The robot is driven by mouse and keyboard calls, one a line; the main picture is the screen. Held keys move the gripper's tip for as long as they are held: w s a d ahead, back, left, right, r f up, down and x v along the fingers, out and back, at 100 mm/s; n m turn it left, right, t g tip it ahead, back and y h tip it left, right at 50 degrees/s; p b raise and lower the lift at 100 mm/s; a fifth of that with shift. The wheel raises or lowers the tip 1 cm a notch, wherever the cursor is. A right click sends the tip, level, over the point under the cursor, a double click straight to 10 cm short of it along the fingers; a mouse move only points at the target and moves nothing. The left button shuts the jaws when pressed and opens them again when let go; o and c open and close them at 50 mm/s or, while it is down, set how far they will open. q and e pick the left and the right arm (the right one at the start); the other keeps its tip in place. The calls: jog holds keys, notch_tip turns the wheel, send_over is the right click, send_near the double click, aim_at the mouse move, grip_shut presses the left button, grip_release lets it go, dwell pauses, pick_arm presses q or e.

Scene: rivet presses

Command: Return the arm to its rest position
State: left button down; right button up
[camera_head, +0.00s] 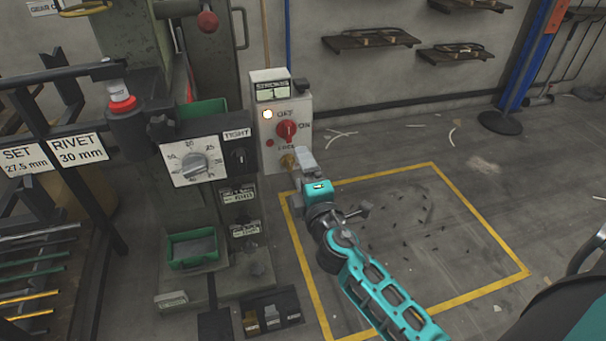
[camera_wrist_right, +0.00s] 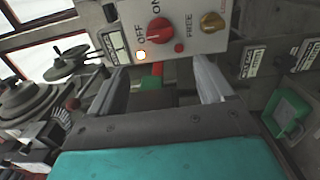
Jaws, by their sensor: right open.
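My right arm (camera_head: 375,285) reaches in from the lower right in the head view. Its gripper (camera_head: 303,160) is just in front of the lower part of the white control box (camera_head: 264,98). In the right wrist view the gripper (camera_wrist_right: 162,78) has its two fingers wide apart, with nothing held between them. The box's red OFF/ON knob (camera_head: 286,131) also shows in the wrist view (camera_wrist_right: 155,31), beyond the fingers and clear of them. A brass knob (camera_wrist_right: 211,22) sits beside FREE, and a lamp (camera_head: 267,114) glows. My left gripper is not in view.
The rivet press carries a dial panel (camera_head: 194,164) left of the box, with a green bin (camera_head: 193,249) below. Signs read SET 27.5 mm (camera_head: 24,160) and RIVET 30 mm (camera_head: 79,150). Yellow floor lines (camera_head: 484,226) enclose mostly open floor. A blue post (camera_head: 524,75) stands behind right.

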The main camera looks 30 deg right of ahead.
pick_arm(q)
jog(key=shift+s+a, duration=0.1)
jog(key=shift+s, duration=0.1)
pick_arm(e)
jog(key=shift+s, duration=0.15)
dwell(0.3)
jog(key=s+a+f+m+g+y, duration=0.3)
jog(key=s+a+f+m+y, duration=0.15)
jog(key=s+a+m, duration=0.35)
jog(key=s+a+f+m+g+y, duration=0.35)
jog(key=s+f+m, duration=0.2)
jog(key=s, duration=0.45)
pick_arm(q)
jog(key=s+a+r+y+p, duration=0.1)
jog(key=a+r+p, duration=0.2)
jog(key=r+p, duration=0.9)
jog(key=p, duration=0.5)
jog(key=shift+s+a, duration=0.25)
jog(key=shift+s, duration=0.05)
pick_arm(e)
notch_tip(320, 180, up, 11)
jog(key=s+d+h, duration=0.1)
jog(key=d+h, duration=0.1)
jog(key=shift+d+f, duration=0.15)
jog(key=shift+d, duration=0.15)
jog(key=shift+n, duration=0.25)
